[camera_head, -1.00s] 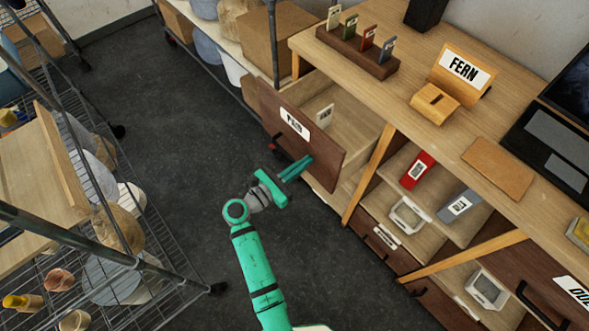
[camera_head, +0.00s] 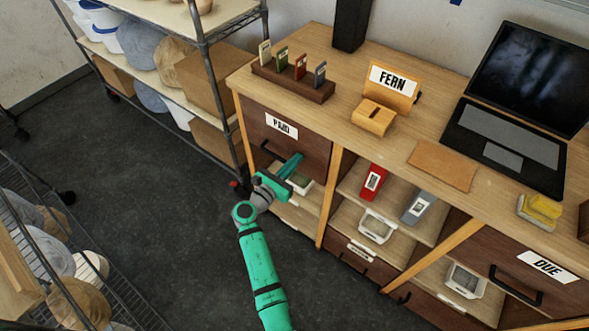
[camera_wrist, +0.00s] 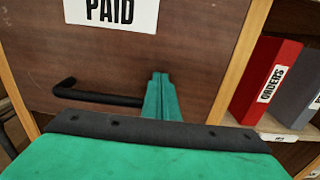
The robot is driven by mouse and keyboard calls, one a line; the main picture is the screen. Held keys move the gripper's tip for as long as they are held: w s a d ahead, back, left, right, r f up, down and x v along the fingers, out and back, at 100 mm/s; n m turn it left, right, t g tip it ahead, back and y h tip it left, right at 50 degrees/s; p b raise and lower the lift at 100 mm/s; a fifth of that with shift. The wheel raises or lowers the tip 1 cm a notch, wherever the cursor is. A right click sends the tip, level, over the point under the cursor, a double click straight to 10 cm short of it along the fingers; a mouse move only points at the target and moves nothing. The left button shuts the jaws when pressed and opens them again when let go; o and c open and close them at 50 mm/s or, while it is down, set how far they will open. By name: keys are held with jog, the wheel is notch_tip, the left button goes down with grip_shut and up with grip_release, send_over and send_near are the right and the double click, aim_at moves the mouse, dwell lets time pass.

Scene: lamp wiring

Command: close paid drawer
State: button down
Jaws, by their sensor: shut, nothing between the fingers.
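The paid drawer (camera_head: 312,147) is a dark brown front with a white PAID label, at the upper left of the wooden desk. Its front sits about flush with the desk frame, and its inside is hidden. In the wrist view the drawer front (camera_wrist: 200,50) fills most of the picture, with a black bar handle (camera_wrist: 95,96) at lower left. My gripper (camera_head: 292,165) is at the lower part of the drawer front. Its green fingers (camera_wrist: 160,95) are shut and empty, just right of the handle, pointing at the front. I cannot tell whether the fingertips touch it.
Below the drawer is an open shelf. A red binder (camera_head: 373,183) and a grey binder (camera_head: 418,207) stand in the shelf to the right. The DUE drawer (camera_head: 530,285) is at lower right. A metal rack (camera_head: 205,60) stands at the left. The floor (camera_head: 160,200) is clear.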

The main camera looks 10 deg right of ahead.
jog(key=shift+x, duration=1.15)
jog(key=shift+d+r, duration=0.1)
jog(key=shift+d, duration=0.25)
jog(key=v, duration=1.5)
jog(key=shift+w+a, duration=0.35)
